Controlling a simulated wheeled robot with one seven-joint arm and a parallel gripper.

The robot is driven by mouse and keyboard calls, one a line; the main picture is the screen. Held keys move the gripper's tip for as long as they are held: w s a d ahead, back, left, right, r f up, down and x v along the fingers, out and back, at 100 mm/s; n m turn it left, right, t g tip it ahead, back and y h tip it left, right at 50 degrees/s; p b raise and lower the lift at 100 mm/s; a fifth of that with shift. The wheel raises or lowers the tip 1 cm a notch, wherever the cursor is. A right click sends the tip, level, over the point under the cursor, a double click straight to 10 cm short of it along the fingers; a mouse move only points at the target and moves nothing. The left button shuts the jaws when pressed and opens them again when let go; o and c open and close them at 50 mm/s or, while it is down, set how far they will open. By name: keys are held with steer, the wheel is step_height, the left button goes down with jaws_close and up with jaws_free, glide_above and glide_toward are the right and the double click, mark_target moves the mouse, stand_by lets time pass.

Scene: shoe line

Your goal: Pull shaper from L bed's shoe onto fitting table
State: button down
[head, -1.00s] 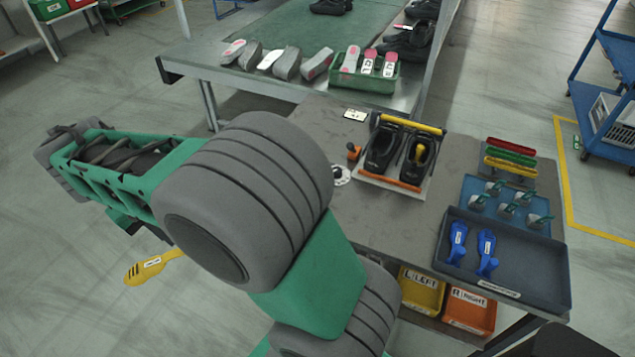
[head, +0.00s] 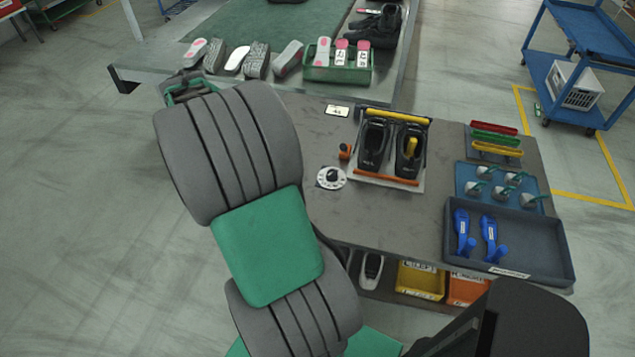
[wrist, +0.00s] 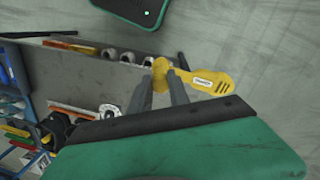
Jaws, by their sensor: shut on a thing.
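A yellow shaper (wrist: 212,83) with a white label is held at its knob end in my gripper (wrist: 162,78), which is shut on it in the wrist view. In the head view my arm hides the gripper and the shaper. The fitting table (head: 400,220) is grey; it also shows in the wrist view (wrist: 90,72), beyond and to the left of the shaper. On it stands a fixture with two black shoes. The left shoe (head: 372,148) shows no yellow inside. The right shoe (head: 403,165) has a yellow shaper (head: 412,146) in it.
A dark tray (head: 545,255) with two blue tools, a blue tray (head: 460,184) and coloured bars (head: 495,138) fill the table's right side. The table's front middle is clear. A bench with a green crate (head: 338,72) stands behind. Yellow and orange bins (head: 420,280) sit below.

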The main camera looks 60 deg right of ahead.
steer(key=s+d+f+m+p, duration=0.2)
steer(key=s+d+m, duration=0.7)
steer(key=s+d, duration=0.45)
steer(key=s+d+f+m+t, duration=0.15)
steer(key=s+m, duration=0.25)
steer(key=s, duration=0.4)
steer(key=s+d+f+m, duration=0.1)
steer(key=s+d+m, duration=0.25)
steer(key=s, duration=0.45)
steer(key=shift+m, duration=0.25)
steer(key=f+b, duration=0.2)
steer(key=f, duration=0.1)
steer(key=f+b, duration=0.2)
steer(key=f, duration=0.1)
steer(key=f+b, duration=0.1)
steer(key=f, duration=0.3)
steer(key=shift+a+b, duration=0.4)
steer(key=shift+r, duration=0.1)
steer(key=c, duration=1.2)
jaws_free()
steer(key=shift+o, duration=0.2)
step_height(320, 180, up, 9)
steer(key=p, duration=0.6)
